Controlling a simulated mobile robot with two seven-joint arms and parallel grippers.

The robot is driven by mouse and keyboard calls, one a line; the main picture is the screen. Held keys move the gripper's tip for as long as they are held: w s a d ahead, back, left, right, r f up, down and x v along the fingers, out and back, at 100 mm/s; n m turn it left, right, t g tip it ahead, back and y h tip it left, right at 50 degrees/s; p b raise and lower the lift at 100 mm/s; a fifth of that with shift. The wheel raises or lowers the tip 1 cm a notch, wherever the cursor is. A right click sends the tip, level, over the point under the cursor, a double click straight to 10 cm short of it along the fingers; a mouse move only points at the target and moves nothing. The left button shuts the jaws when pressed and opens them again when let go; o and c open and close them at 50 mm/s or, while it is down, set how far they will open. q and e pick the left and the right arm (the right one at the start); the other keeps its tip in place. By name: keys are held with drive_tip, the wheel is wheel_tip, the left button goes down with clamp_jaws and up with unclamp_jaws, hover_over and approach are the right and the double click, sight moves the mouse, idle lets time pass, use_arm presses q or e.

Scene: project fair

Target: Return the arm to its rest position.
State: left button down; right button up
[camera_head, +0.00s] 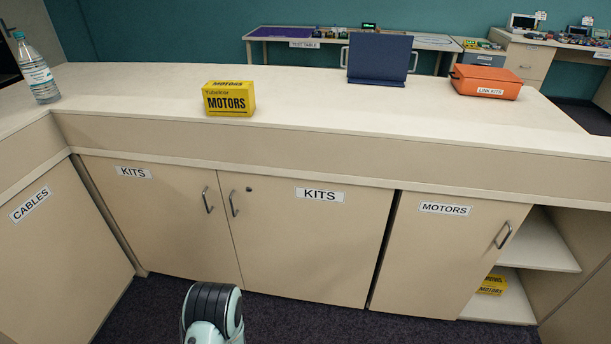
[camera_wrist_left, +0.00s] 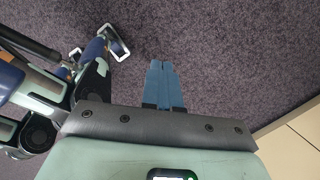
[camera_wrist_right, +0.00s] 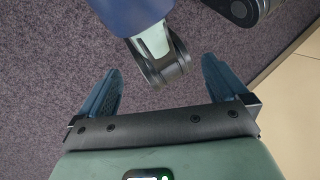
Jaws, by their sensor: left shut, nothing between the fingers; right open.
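My left gripper (camera_wrist_left: 162,84) shows in the left wrist view. Its blue fingers are together with nothing between them, over the dark carpet. My right gripper (camera_wrist_right: 160,80) shows in the right wrist view. Its blue fingers are spread wide and hold nothing; a grey and blue link of my own body shows beyond them. Neither gripper is in the head view. One rounded part of my arm (camera_head: 212,315) shows there at the bottom, in front of the cabinets.
A beige counter (camera_head: 320,100) carries a water bottle (camera_head: 37,70), a yellow motors box (camera_head: 229,99), a dark blue stand (camera_head: 380,58) and an orange link kits case (camera_head: 486,82). Shut cabinet doors (camera_head: 300,245) are below. Another motors box (camera_head: 492,285) lies on an open shelf. Carpet is clear.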

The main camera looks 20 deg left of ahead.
use_arm(q)
drive_tip(key=s+d+r+n+t+h, duration=0.1)
drive_tip(key=s+d+n+t+h, duration=0.1)
drive_tip(key=d+n, duration=0.5)
drive_tip(key=s+d+r+n+t+h, duration=0.1)
drive_tip(key=d+r+n+h, duration=0.15)
drive_tip(key=d+n, duration=0.55)
wheel_tip(320, 180, up, 11)
drive_tip(key=d+m+p, duration=0.1)
drive_tip(key=m+p, duration=0.1)
drive_tip(key=p, duration=1)
drive_tip(key=shift+w+d+m+p, duration=0.2)
drive_tip(key=shift+w+m+p, duration=0.1)
drive_tip(key=shift+w+p, duration=0.05)
use_arm(e)
wheel_tip(320, 180, up, 12)
drive_tip(key=shift+w+g, duration=0.3)
drive_tip(key=shift+w, duration=0.1)
